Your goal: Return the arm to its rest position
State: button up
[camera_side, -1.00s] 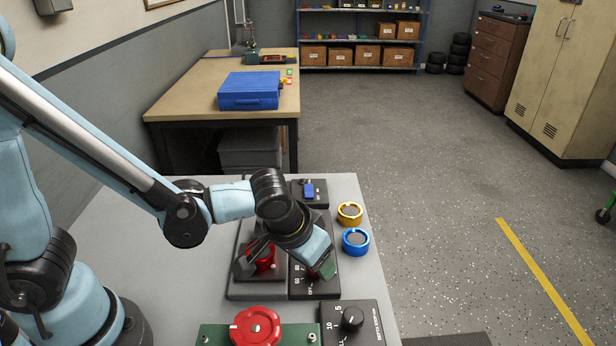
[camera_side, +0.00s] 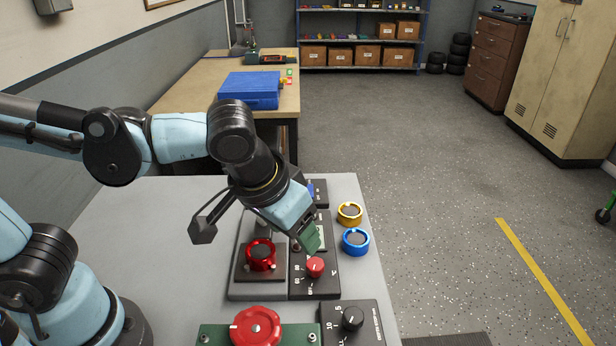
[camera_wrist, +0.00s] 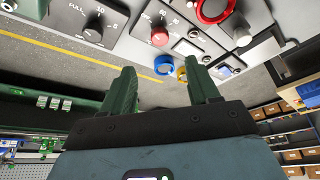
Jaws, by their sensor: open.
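My gripper (camera_side: 312,244) is open and empty, tilted down to the right, above the black panel (camera_side: 326,284) with a red knob (camera_side: 315,267). In the wrist view its two green fingers (camera_wrist: 160,92) stand apart with nothing between them. The red knob also shows in the wrist view (camera_wrist: 160,36). My gripper appears clear of the knob. My arm is raised and bent over the left part of the grey bench (camera_side: 180,235).
A red ring knob (camera_side: 261,255) stands left of the panel, and a large red handwheel (camera_side: 255,327) in front. A black dial (camera_side: 352,318) is at the front right. Yellow (camera_side: 349,213) and blue (camera_side: 356,240) rings lie on the bench's right side. The floor beyond is open.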

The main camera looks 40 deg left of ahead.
jog(key=shift+s+r, duration=0.1)
jog(key=shift+r, duration=0.15)
jog(key=a+t, duration=0.2)
jog(key=a, duration=1.1)
jog(key=shift+w+a+f+t, duration=0.2)
jog(key=shift+a+f+t, duration=0.05)
jog(key=shift+a+t, duration=0.1)
